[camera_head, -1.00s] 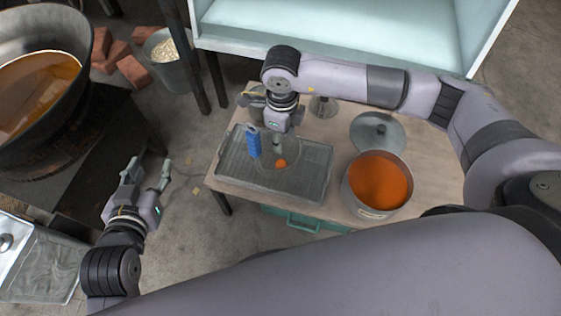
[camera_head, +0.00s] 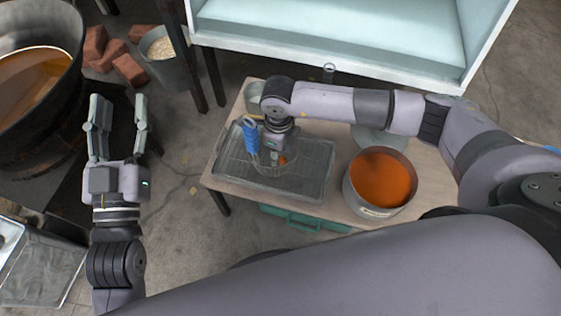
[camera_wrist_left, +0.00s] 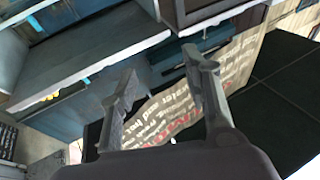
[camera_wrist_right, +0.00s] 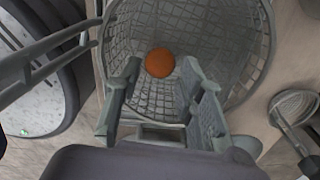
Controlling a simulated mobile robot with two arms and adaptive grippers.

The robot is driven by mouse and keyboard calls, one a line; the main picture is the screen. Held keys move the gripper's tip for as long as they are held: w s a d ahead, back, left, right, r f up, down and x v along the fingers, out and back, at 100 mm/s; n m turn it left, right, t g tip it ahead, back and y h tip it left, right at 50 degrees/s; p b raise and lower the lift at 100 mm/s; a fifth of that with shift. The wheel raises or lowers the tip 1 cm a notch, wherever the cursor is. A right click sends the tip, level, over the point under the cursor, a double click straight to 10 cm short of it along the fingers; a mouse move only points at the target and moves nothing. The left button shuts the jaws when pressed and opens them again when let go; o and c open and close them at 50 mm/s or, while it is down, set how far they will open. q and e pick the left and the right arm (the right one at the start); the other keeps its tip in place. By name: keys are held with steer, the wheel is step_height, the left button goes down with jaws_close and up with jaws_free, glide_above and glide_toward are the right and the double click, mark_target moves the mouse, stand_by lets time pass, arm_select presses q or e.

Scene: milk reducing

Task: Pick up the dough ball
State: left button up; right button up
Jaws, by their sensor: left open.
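The orange dough ball (camera_wrist_right: 159,63) lies in a round mesh basket (camera_wrist_right: 235,80) in the right wrist view.
A pot of orange liquid (camera_head: 380,180) stands on the wooden table (camera_head: 235,183), right of the tray. A lid (camera_head: 378,140) is partly under my right arm. A large cauldron (camera_head: 40,70), bricks (camera_head: 128,70) and a bucket (camera_head: 163,58) are at the left.

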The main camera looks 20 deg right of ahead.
mark_target(281, 162)
step_height(281, 162, down, 4)
steer(key=shift+w+a+r+b, duration=0.1)
steer(key=shift+b, duration=0.5)
arm_select(q)
steer(key=s+r+t+h, duration=0.1)
steer(key=s+r+t, duration=0.2)
steer(key=r+t, duration=0.1)
steer(key=shift+r, duration=0.85)
arm_select(e)
steer(key=shift+c, duration=0.2)
steer(key=c, duration=0.4)
steer(key=shift+o, duration=0.2)
steer(key=shift+r, duration=0.2)
